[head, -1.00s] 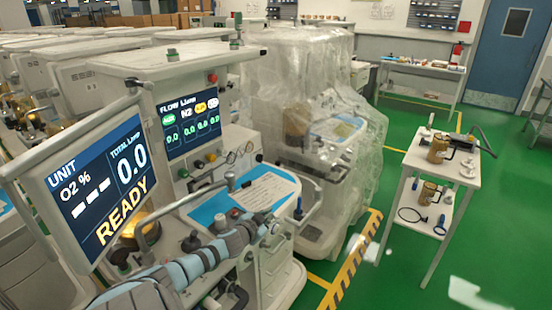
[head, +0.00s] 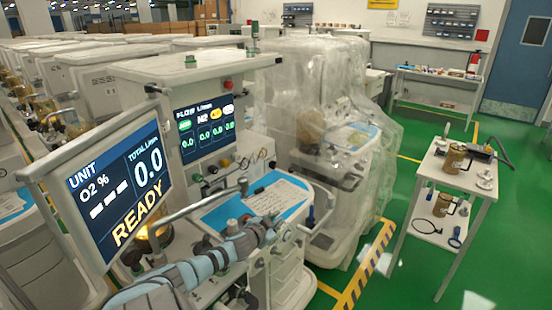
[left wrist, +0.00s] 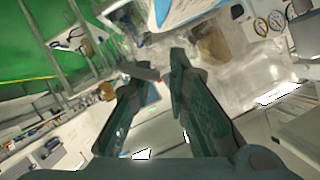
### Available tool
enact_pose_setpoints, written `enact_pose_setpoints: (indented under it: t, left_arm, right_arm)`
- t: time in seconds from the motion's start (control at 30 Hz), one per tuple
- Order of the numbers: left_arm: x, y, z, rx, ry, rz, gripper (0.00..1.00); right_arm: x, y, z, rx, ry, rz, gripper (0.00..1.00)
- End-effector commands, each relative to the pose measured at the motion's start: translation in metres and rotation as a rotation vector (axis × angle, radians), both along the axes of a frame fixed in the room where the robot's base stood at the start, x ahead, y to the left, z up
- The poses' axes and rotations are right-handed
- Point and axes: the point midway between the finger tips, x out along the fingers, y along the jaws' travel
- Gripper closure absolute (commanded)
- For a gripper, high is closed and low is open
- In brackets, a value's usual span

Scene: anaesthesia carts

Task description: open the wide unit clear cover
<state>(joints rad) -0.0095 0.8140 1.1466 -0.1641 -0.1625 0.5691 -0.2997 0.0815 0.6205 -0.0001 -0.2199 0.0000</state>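A clear, wrinkled plastic cover (head: 362,75) hangs over an anaesthesia unit just behind the nearest cart. It still drapes down the unit's sides, and the unit's brown part and blue panel show through it. My left arm reaches in from the lower left in the head view. Its gripper (head: 285,230) is over the near cart's worktop, in front of the cover and apart from it. In the left wrist view the two fingers (left wrist: 154,68) are spread with nothing between them; the clear-covered unit (left wrist: 235,75) appears beyond them. My right gripper is not in view.
The near cart carries a READY screen (head: 122,185) and a flow display (head: 207,130). A white side table (head: 455,180) with brass-coloured canisters stands at the right. Green floor (head: 405,250) is free between it and the carts. More carts line the left.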

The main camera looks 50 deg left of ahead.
Motion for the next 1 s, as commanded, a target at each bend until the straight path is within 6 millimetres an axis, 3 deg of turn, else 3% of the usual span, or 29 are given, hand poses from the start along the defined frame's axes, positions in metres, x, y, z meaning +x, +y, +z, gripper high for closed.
enact_pose_setpoints:
  t: [0.33,0.7,1.0]
  left_arm:
    - [-0.012,-0.003,0.0,0.002,0.013,0.002,0.85]
    - [-0.08,-0.043,0.035,0.01,0.009,-0.01,0.85]
    - [-0.1,-0.053,0.045,0.002,-0.001,-0.003,0.85]
  right_arm:
    - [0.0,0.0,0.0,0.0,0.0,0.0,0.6]
    - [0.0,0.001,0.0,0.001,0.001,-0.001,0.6]
    - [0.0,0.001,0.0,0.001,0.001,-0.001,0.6]
